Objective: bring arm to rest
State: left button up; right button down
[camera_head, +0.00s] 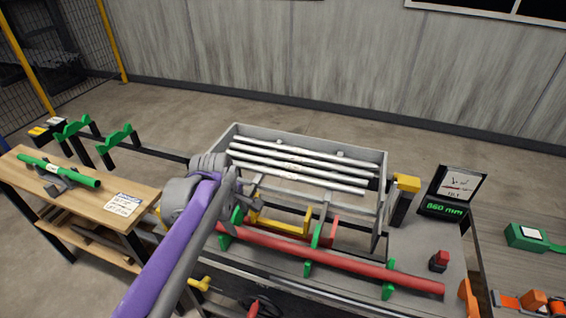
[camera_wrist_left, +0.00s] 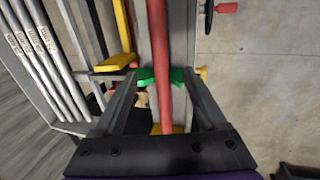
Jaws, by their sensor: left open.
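My left gripper (camera_head: 253,194) is open and empty at the end of my purple arm, near the left end of a long red bar (camera_head: 335,262). The bar lies on several green supports (camera_head: 308,268) along the front of the workstation. In the left wrist view, the fingers of the left gripper (camera_wrist_left: 163,82) are spread apart. There the red bar (camera_wrist_left: 157,40) and a green support (camera_wrist_left: 176,75) appear in the gap between them. I cannot tell the height of the fingers above the bar. My right gripper is not in view.
A grey rack (camera_head: 388,172) behind the bar holds several silver bars (camera_head: 300,170). A yellow part (camera_head: 285,222) sits between rack and bar. A wooden table (camera_head: 20,165) with a green tube (camera_head: 60,171) stands left. A display (camera_head: 450,192) and red button (camera_head: 439,260) stand right.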

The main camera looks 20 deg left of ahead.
pick_arm(q)
jog(key=s+d+f+m+t+p, duration=0.1)
jog(key=s+d+m, duration=0.3)
jog(key=s+m, duration=0.4)
jog(key=s+d+f+m+t+p, duration=0.1)
jog(key=s+d+m, duration=0.3)
jog(key=s+m, duration=0.5)
jog(key=shift+s+d+f+m+p, duration=0.35)
jog(key=shift+s+f+p, duration=0.2)
jog(key=shift+f, duration=0.35)
jog(key=shift+w, duration=0.1)
